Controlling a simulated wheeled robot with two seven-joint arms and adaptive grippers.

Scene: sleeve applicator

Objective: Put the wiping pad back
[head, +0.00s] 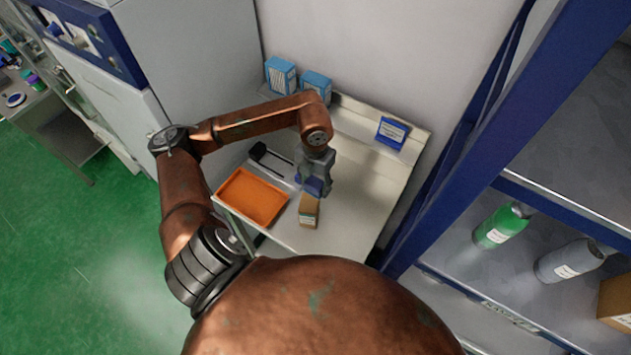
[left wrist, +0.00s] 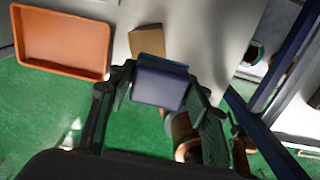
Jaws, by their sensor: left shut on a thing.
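My left gripper (head: 315,182) is over the pale worktable (head: 355,215), between the orange tray and the table's right side. It is shut on a dark blue block-like pad (head: 313,187), which I take to be the wiping pad. In the left wrist view the pad (left wrist: 160,89) sits between the two dark fingers (left wrist: 158,100), with a lighter blue strip along its far edge. The pad seems to be above the table; its underside is hidden. My right gripper is not in view.
An orange tray (head: 235,204) lies at the table's front left, with a small cardboard box (head: 309,212) to its right. A black item (head: 268,160) lies behind the tray. Blue boxes (head: 281,76) and a blue labelled item (head: 392,132) are at the back. A blue-framed shelf (head: 450,150) stands right.

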